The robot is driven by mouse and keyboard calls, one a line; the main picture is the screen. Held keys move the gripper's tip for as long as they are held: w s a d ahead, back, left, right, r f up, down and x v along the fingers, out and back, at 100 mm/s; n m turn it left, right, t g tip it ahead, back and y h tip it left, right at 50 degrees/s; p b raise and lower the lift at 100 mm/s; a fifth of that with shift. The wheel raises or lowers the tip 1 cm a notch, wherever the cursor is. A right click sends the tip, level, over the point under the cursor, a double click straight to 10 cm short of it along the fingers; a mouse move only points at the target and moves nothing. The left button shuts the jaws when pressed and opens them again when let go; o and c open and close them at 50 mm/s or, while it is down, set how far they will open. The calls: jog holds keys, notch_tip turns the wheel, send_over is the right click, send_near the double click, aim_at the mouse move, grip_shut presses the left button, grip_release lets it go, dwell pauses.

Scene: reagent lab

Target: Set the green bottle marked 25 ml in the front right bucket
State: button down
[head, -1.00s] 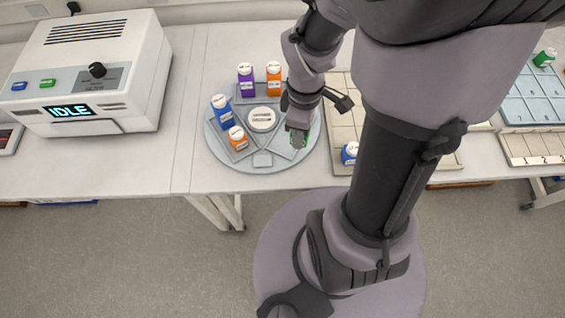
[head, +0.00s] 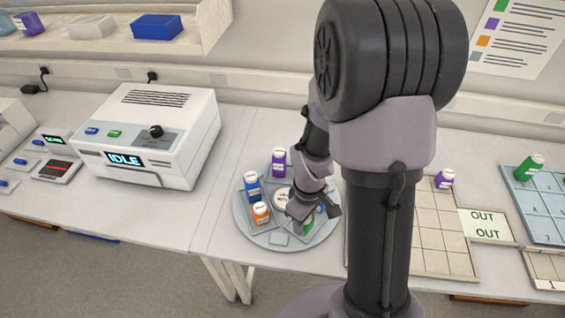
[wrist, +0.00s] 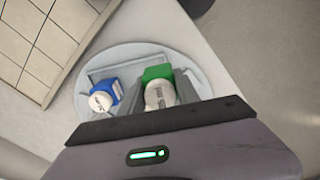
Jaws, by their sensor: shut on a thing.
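The green bottle (wrist: 157,73) is between the fingers of my gripper (wrist: 166,82) in the wrist view, its white cap towards the camera. In the head view my gripper (head: 301,214) is low over the front right of the round grey carousel (head: 262,238), with a little of the green bottle (head: 309,227) showing. My gripper is shut on it. The bottle is over or in the front right bucket; I cannot tell whether it touches the floor of it. Its 25 ml marking is not readable.
A blue bottle (wrist: 104,95) is close beside the green one on the carousel. Purple (head: 279,162), blue (head: 252,186) and orange (head: 261,212) bottles stand in other buckets. The IDLE machine (head: 150,135) is left. A gridded tray (head: 440,235) is right, partly behind my arm.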

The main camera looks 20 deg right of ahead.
jog(key=w+d, duration=0.1)
jog(key=w, duration=0.1)
jog(key=shift+w+d+f, duration=0.3)
jog(key=shift+d+f, duration=0.05)
notch_tip(320, 180, down, 4)
jog(key=shift+w+r+b, duration=0.1)
jog(key=shift+r+b, duration=0.1)
jog(key=shift+b, duration=0.6)
jog(key=shift+r, duration=0.1)
jog(key=shift+f, duration=0.25)
jog(key=c, duration=0.9)
grip_release()
jog(key=shift+r, duration=0.1)
